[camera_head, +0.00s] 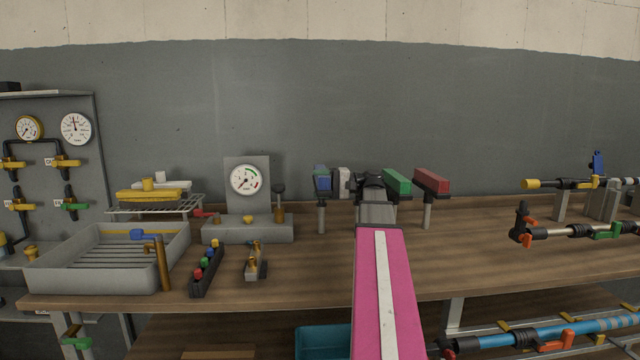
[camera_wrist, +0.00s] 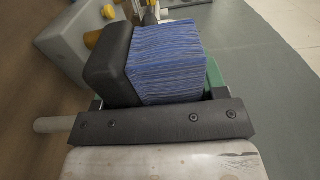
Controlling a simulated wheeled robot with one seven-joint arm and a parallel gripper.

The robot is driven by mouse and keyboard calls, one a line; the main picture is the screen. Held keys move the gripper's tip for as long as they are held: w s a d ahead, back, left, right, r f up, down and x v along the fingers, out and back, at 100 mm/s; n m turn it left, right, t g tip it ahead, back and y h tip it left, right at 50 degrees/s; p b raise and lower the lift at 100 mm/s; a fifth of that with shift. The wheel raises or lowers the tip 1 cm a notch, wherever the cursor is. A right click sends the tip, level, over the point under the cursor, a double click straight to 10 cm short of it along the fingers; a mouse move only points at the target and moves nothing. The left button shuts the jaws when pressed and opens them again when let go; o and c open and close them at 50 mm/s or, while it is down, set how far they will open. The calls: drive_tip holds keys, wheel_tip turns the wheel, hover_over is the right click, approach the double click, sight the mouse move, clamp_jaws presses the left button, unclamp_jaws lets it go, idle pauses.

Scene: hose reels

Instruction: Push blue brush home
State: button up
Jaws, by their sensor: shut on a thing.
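The blue brush (camera_head: 322,181) is above the back part of the bench, left of a green brush (camera_head: 397,181) and a red brush (camera_head: 432,181). In the wrist view its blue bristles (camera_wrist: 168,62) and black block (camera_wrist: 109,62) fill the space just beyond the dark bar of my gripper. My gripper (camera_head: 344,182) reaches forward to the brushes and is shut on the blue brush; its fingertips are largely hidden. A grey post (camera_head: 321,219) stands under the blue brush. I cannot tell how far the brush is seated on its holder.
A gauge block (camera_head: 247,229) stands left of the brushes, with a grey tray (camera_head: 95,274) farther left. A small rack of coloured knobs (camera_head: 204,272) lies in front. Hose fittings (camera_head: 575,231) occupy the right. The grey wall (camera_head: 330,110) closes off the back.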

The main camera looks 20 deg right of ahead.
drive_tip(key=shift+f, duration=0.9)
drive_tip(key=o, duration=1.2)
drive_tip(key=shift+c, duration=0.2)
drive_tip(key=shift+d, duration=0.1)
